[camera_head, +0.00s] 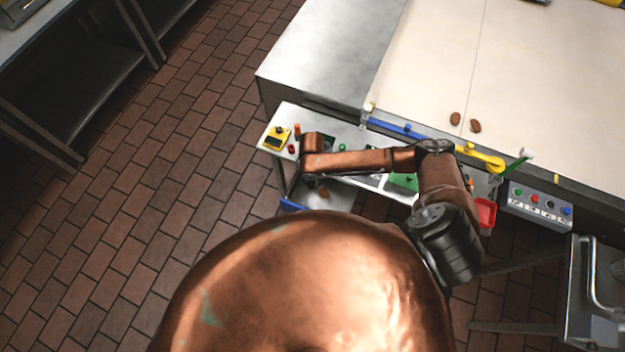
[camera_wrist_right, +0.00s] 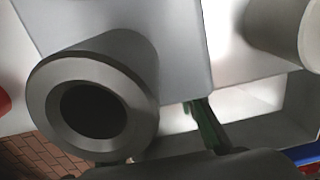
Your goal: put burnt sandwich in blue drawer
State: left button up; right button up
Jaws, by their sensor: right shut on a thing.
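A small brown burnt sandwich (camera_head: 324,193) shows at the tip of my right gripper (camera_head: 313,184). The gripper points down and is small and partly hidden by my arm. It is shut on the sandwich, over the metal drawer (camera_head: 345,199) with a blue handle (camera_head: 291,204), which stands open. I cannot tell whether the sandwich touches the drawer floor. In the right wrist view the sandwich cannot be made out. My left gripper is not in view.
Two brown pieces (camera_head: 465,122) lie on the pale belt (camera_head: 430,70). A blue bar (camera_head: 395,128) and a yellow bar (camera_head: 482,157) run along its edge. A red tray (camera_head: 486,213) and a button box (camera_head: 537,201) are at right. Open tiled floor lies left.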

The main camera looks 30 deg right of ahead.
aim_at(312, 183)
jog(key=shift+f, duration=0.1)
jog(key=o, duration=0.5)
notch_tip(312, 183, up, 12)
jog(key=shift+r+b, duration=0.15)
jog(key=shift+b, duration=0.15)
dwell(0.4)
